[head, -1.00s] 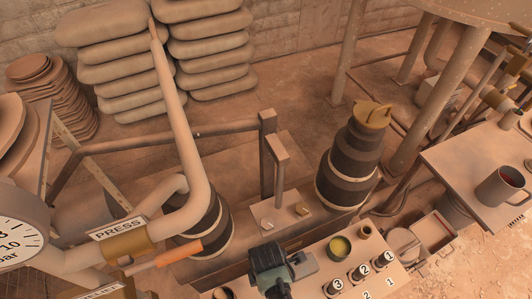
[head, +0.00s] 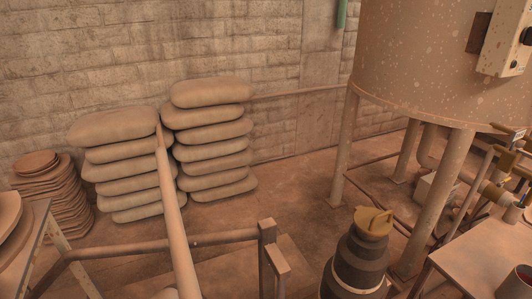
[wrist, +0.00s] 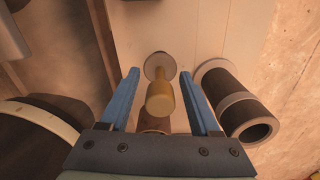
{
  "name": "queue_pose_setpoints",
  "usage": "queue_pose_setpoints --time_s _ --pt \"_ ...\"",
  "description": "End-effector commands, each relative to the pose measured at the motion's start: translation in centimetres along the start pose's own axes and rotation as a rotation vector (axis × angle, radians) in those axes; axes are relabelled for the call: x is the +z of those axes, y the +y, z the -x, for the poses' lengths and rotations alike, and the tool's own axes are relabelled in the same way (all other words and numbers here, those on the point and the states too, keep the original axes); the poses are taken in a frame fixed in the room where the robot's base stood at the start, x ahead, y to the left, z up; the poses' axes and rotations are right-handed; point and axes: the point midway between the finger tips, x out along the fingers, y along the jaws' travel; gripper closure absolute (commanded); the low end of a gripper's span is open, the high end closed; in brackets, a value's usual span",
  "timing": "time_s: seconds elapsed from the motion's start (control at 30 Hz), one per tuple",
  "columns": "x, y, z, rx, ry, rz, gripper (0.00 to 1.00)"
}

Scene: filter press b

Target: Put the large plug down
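In the wrist view my gripper (wrist: 160,76) points at a pale board, its two blue fingers spread apart. A plug-like piece (wrist: 160,98), with a yellow-brass cylinder and a grey round end, shows between the fingers. Gaps show on both sides of it, so the fingers do not appear to press on it. I cannot tell for sure whether this is the large plug, or whether it rests on the board. A brown round part is partly hidden behind it. The head view shows neither the gripper nor this piece.
A dark hollow cylinder with a pale band (wrist: 240,105) stands close right of the gripper. A large dark round body (wrist: 35,145) is at lower left. In the head view, a banded vessel with a yellow cap (head: 355,262), stacked sacks (head: 210,150) and a tank (head: 430,70) show.

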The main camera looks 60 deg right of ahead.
Motion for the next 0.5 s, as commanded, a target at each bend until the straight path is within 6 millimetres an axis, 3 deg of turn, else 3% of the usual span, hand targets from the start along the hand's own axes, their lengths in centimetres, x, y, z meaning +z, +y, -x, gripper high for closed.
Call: queue_pose_setpoints --time_s 0.27,0.5 --pt "0.0 0.0 0.7 0.000 0.000 0.000 0.37" --pt "0.0 0.1 5.2 0.003 0.000 0.000 0.37"
